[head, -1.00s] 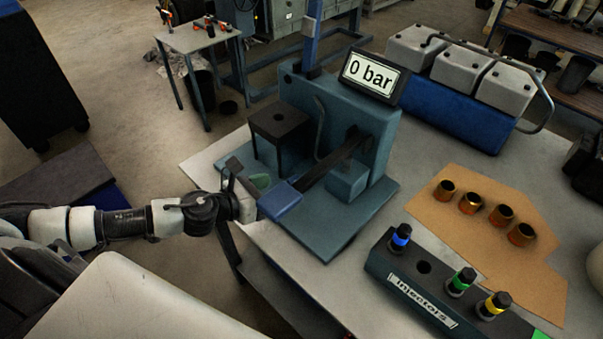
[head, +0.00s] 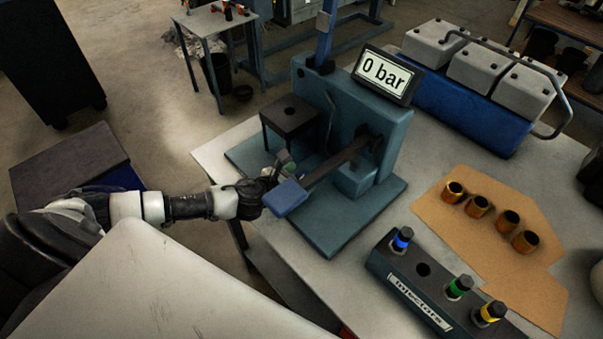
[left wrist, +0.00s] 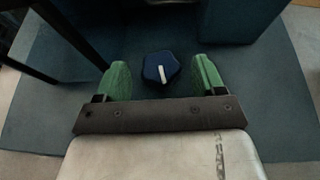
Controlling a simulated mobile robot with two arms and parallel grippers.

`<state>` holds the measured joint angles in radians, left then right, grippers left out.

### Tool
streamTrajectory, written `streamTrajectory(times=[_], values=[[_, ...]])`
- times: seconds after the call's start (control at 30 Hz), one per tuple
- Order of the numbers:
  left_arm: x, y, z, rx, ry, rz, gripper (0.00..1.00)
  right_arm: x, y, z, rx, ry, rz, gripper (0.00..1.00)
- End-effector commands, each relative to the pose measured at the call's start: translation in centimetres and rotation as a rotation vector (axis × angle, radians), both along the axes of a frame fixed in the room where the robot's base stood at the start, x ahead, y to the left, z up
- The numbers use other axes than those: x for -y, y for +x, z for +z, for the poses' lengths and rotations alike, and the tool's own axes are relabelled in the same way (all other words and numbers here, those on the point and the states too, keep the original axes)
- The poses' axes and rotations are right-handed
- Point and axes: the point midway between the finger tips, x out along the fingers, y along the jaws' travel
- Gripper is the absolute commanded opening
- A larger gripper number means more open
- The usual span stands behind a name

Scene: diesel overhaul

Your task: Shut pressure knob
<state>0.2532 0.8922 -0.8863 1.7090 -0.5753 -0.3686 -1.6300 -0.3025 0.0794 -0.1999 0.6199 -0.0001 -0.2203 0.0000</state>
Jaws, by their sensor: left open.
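The pressure knob (left wrist: 160,68) is dark blue with a white pointer line and sits low on the test stand's base. In the left wrist view it lies between and a little beyond the green fingertips of my left gripper (left wrist: 161,80), which is open and empty. In the head view my left gripper (head: 277,172) is at the stand's left side, partly behind the blue lever handle (head: 286,197), and the knob is hidden. The teal test stand (head: 375,118) carries a display (head: 387,74) that reads 0 bar. My right gripper is not in view.
The lever arm crosses close to my left gripper. A small dark stand (head: 290,115) is just behind it. An injector rack (head: 415,300) and several brass sleeves (head: 478,206) on cardboard lie to the right. A blue case with grey covers (head: 470,120) stands at the back right.

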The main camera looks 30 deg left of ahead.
Motion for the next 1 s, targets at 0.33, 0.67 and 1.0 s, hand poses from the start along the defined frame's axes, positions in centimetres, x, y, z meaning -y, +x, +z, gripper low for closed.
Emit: streamTrajectory(times=[0.33,0.67,1.0], values=[[0.33,0.94,-0.43,0.0,0.001,-0.001,0.69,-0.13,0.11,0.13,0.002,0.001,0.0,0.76],[0.3,0.92,-0.41,0.0,0.001,-0.001,0.33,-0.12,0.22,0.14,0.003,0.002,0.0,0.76],[0.05,1.12,-0.4,0.004,0.004,-0.103,0.21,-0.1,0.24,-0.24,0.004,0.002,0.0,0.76]])
